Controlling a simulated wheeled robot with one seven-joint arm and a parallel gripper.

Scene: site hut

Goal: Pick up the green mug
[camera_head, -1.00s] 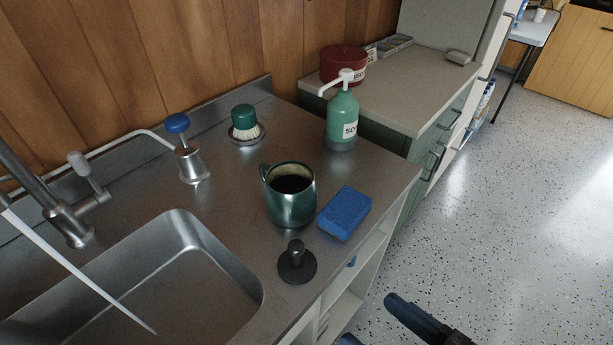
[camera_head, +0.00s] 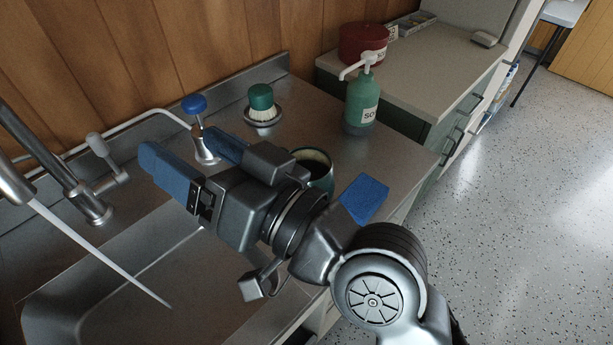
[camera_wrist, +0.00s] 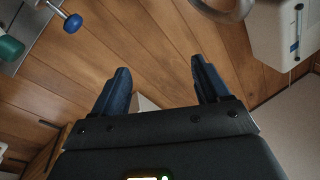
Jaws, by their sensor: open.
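The green mug (camera_head: 318,166) stands on the steel counter, mostly hidden behind my wrist in the head view; only its rim and part of its right side show. My gripper (camera_head: 192,162) is open and empty, with blue fingers pointing to the upper left, in front of the mug in the picture and over the sink side. In the wrist view my gripper (camera_wrist: 163,88) shows its two fingers apart with the wood wall beyond them. The mug does not show in the wrist view.
A green soap bottle (camera_head: 362,104), a green brush (camera_head: 262,104) and a blue-topped tap (camera_head: 195,105) stand behind. The sink (camera_head: 60,290) is at lower left. A faucet (camera_head: 75,185) rises at left.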

